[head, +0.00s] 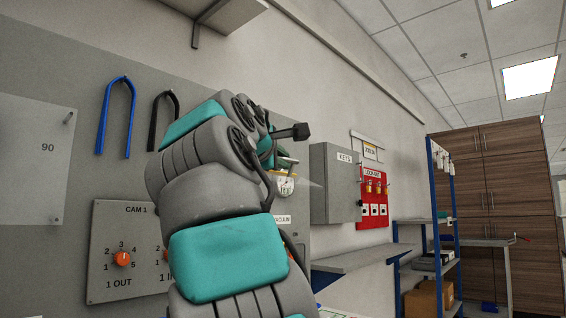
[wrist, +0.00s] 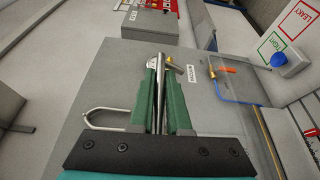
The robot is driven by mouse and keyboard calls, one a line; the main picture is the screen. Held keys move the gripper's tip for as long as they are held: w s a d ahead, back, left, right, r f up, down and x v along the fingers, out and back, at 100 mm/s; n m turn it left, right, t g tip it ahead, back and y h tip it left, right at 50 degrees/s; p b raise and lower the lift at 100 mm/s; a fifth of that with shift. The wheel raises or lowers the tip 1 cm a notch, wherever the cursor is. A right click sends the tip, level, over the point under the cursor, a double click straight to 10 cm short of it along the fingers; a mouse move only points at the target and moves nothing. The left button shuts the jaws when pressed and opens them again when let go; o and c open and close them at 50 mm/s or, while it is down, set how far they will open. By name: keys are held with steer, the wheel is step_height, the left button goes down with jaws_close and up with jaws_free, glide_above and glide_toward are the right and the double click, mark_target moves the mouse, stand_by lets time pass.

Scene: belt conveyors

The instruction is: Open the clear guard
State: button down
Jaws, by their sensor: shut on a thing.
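The clear guard seems to be the see-through panel with blue edges (wrist: 245,88) at the right of the wrist view. An orange piece (wrist: 226,69) shows at its top. My gripper (wrist: 160,68) has its green fingers close together on a slim silver metal rod (wrist: 158,62), left of that panel and apart from it in the picture. What the rod belongs to is unclear.
A grey KEYS cabinet (head: 334,184) and a red lockout board (head: 373,197) hang right of my arm. A grey shelf (head: 362,258) juts out below them. A CAM 1 panel (head: 125,252) with orange knobs is at left. A blue knob (wrist: 292,60) sits beside the wrist view's panel.

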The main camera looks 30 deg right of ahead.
steer(key=shift+r, duration=0.1)
steer(key=c, duration=0.9)
jaws_free()
steer(key=shift+a, duration=0.15)
glide_above(267, 180)
steer(key=shift+w, duration=0.2)
steer(key=shift+c, duration=0.2)
